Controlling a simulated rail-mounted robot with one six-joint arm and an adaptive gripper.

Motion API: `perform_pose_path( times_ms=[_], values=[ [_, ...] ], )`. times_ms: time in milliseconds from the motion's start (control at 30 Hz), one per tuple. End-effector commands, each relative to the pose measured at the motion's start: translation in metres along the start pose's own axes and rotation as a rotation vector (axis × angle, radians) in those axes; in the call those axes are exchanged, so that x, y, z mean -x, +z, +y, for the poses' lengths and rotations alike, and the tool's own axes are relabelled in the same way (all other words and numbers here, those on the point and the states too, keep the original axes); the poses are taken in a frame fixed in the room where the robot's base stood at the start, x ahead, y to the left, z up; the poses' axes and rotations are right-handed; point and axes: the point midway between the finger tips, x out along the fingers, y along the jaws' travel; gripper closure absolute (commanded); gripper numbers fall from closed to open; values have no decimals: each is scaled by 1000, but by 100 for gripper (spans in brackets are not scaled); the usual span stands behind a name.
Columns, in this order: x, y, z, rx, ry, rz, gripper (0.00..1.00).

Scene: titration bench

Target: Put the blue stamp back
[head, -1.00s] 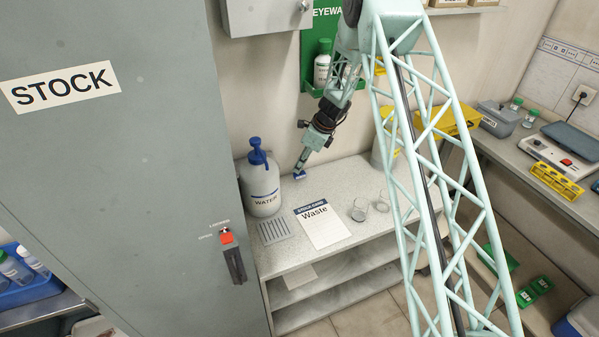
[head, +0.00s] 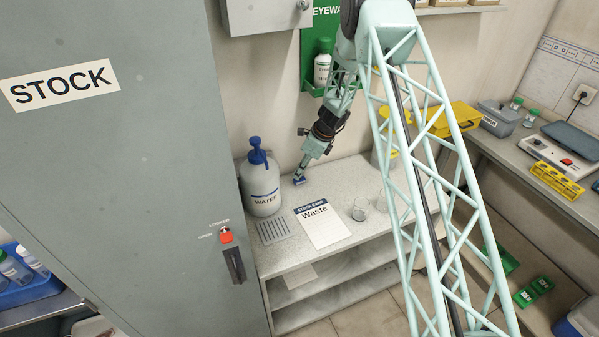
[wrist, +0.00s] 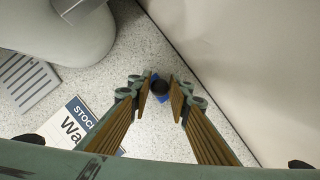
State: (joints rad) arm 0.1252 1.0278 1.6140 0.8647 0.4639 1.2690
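The blue stamp (head: 299,181) is at the tip of my gripper (head: 301,176), at the back of the bench, just right of the WATER bottle. In the wrist view, the dark round handle of the stamp (wrist: 160,87) is between my two fingertips (wrist: 161,80), with blue base edges around it. The fingers are close in on both sides of the handle and look shut on it. The stamp is at or just above the speckled bench top (head: 345,178); I cannot tell whether its base touches.
The white WATER bottle (head: 264,190) with blue pump stands close on the left, and the wall (wrist: 235,70) is close behind. A Waste stock card (head: 322,224), a slotted grey plate (head: 274,230) and a glass beaker (head: 360,209) are on the bench. A STOCK cabinet (head: 110,170) fills the left.

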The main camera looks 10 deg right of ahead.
Motion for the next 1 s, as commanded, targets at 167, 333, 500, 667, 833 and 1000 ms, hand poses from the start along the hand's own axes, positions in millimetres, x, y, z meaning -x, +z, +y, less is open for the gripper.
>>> perform_pose_path(
  times_ms=[167,333,500,667,833,1000],
  values=[
    [0,0,0,0,0,0,71],
    [0,0,0,0,0,0,71],
    [2,1,0,0,0,0,71],
    [7,2,0,1,-1,0,71],
    [19,1,0,1,0,0,71],
    [38,2,0,0,-1,-1,71]
  ],
)
